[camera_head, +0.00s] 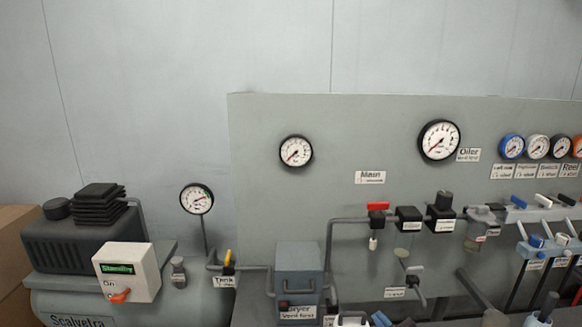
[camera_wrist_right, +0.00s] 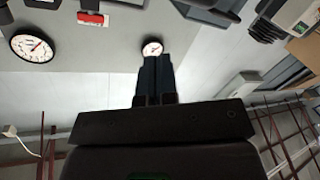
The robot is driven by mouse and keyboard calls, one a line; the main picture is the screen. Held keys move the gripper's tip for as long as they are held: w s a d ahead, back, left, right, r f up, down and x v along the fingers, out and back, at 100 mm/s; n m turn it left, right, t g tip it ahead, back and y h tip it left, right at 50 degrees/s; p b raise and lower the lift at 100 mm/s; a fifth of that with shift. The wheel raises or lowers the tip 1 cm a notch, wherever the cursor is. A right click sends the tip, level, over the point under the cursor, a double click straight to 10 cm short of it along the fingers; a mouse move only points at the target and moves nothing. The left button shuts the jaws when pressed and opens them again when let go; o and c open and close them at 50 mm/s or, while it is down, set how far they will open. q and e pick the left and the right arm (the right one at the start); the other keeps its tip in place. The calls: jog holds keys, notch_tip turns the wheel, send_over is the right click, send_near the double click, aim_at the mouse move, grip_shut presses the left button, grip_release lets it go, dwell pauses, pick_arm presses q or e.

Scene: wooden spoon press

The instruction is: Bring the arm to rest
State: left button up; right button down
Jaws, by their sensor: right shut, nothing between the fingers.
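My right gripper (camera_wrist_right: 155,60) shows in the right wrist view. Its two dark fingers are shut together with nothing between them. They point toward the wall and overlap the lower part of a small white gauge (camera_wrist_right: 152,47); I cannot tell how far apart they are. In the head view I cannot clearly make out the right gripper among the parts at the bottom edge. My left gripper is in neither view.
A grey panel (camera_head: 265,205) carries gauges (camera_head: 296,151), a red-handled valve (camera_head: 377,207) and pipes. A compressor (camera_head: 85,245) with a switch box (camera_head: 127,271) stands at left. Coloured levers (camera_head: 536,240) crowd the right. Cardboard boxes (camera_head: 12,250) sit at far left.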

jog(key=s+d+f+m+g+h, duration=0.2)
jog(key=s+d+f+m, duration=0.2)
jog(key=s+f, duration=0.5)
jog(key=s+d+f+m+g+h, duration=0.3)
jog(key=s+f, duration=0.6)
jog(key=s, duration=0.6)
jog(key=shift+s+d+f+m, duration=0.35)
jog(key=shift+d+m, duration=0.15)
jog(key=shift+d, duration=0.45)
